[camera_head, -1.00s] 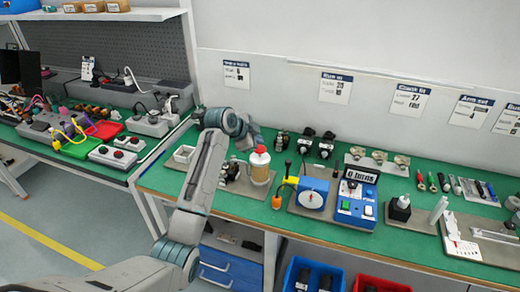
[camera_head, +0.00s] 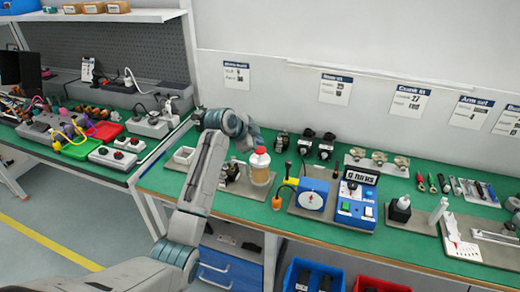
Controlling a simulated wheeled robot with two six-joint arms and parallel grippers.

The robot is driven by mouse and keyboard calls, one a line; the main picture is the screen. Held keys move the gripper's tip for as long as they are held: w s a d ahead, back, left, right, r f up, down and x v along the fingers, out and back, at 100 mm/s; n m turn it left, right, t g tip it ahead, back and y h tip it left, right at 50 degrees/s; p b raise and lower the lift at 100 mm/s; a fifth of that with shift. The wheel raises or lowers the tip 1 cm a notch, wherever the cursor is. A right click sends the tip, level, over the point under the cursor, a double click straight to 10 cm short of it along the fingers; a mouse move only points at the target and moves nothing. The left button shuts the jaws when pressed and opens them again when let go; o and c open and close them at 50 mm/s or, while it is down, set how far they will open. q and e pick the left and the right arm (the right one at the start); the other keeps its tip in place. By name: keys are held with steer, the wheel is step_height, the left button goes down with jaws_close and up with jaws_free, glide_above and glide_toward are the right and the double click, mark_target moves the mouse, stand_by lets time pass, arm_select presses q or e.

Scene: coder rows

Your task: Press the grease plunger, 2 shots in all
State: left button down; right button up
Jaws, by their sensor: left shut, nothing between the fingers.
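A jar with an amber body and a red-and-white top (camera_head: 260,166) stands upright on the green bench, on a grey plate. I take its top to be the grease plunger. My left arm reaches up from the bottom left. My left gripper (camera_head: 255,139) is shut and empty, just above and behind the jar's top in the picture. Its fingertips are small and partly hidden, so I cannot tell whether they touch the top. My right gripper is not in view.
Small dark fittings (camera_head: 229,173) stand left of the jar. A blue-and-white dial unit (camera_head: 312,194) and a blue box with a display and buttons (camera_head: 356,200) stand to its right. Signs hang on the wall behind. Blue and red bins sit below the bench.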

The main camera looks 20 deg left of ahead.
arm_select(q)
steer(key=shift+f, duration=0.2)
stand_by(0.6)
steer(key=shift+f, duration=0.2)
steer(key=shift+s+f, duration=0.1)
steer(key=shift+f, duration=0.9)
stand_by(1.1)
steer(key=shift+r+p, duration=0.95)
steer(key=shift+r, duration=0.45)
step_height(320, 180, up, 5)
steer(key=p, duration=0.4)
